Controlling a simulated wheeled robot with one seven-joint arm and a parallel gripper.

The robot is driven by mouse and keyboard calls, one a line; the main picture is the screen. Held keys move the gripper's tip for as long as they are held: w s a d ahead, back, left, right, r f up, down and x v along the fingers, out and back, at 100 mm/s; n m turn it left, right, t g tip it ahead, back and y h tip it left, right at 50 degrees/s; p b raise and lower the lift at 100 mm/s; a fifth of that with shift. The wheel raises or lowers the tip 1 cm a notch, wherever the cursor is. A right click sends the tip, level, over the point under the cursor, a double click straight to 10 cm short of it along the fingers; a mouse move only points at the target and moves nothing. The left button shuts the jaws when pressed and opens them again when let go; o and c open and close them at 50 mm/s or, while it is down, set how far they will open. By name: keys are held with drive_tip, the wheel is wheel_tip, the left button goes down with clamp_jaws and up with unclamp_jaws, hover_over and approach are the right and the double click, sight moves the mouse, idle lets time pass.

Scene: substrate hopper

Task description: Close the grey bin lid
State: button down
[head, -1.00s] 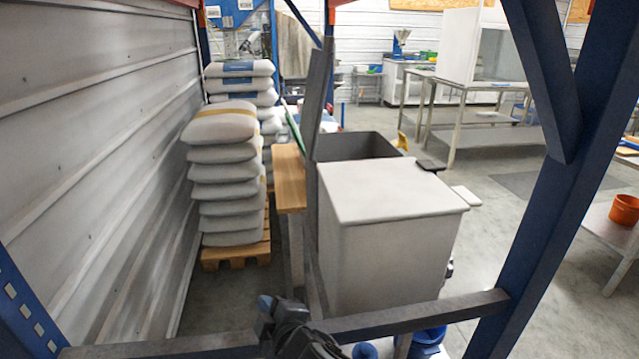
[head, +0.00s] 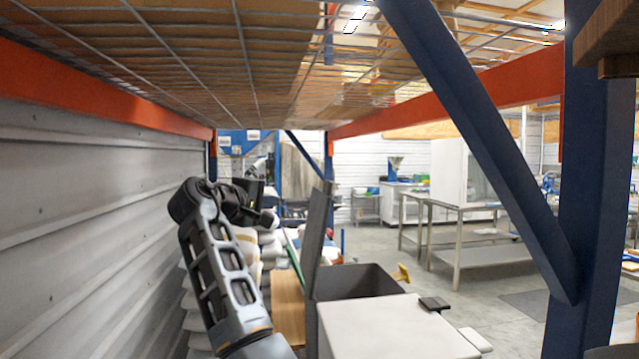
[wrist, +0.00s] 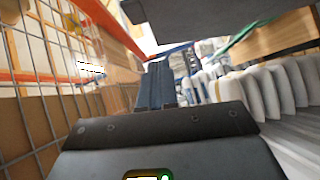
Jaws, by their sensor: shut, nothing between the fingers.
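The grey bin (head: 355,283) stands open behind the white-lidded bin in the head view, its dark inside showing. Its grey lid (head: 319,235) stands upright at the bin's left side, seen nearly edge-on. My gripper (head: 268,216) is raised to the left of the lid, above the sacks, apart from the lid in the head view. Its fingers are small and dark there. In the wrist view my gripper (wrist: 156,75) is shut and empty, its two fingers side by side. A dark grey panel crosses the top of the wrist view; I cannot tell surely whether it is the lid.
A closed white-lidded bin (head: 395,330) stands in front of the grey bin. Stacked sacks (head: 245,245) and a wooden board (head: 288,308) lie left of the lid. Wire-mesh shelving (head: 200,60) hangs overhead, and a blue rack post (head: 570,190) stands at right.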

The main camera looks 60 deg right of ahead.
wheel_tip(320, 180, up, 6)
drive_tip(key=s+d+m+g, duration=0.1)
drive_tip(key=s+g, duration=0.1)
drive_tip(key=s+d+f+p, duration=0.2)
drive_tip(key=s+d+p, duration=0.1)
drive_tip(key=d, duration=0.9)
drive_tip(key=shift+d+p, duration=0.3)
drive_tip(key=shift+p, duration=0.15)
drive_tip(key=shift+s, duration=0.1)
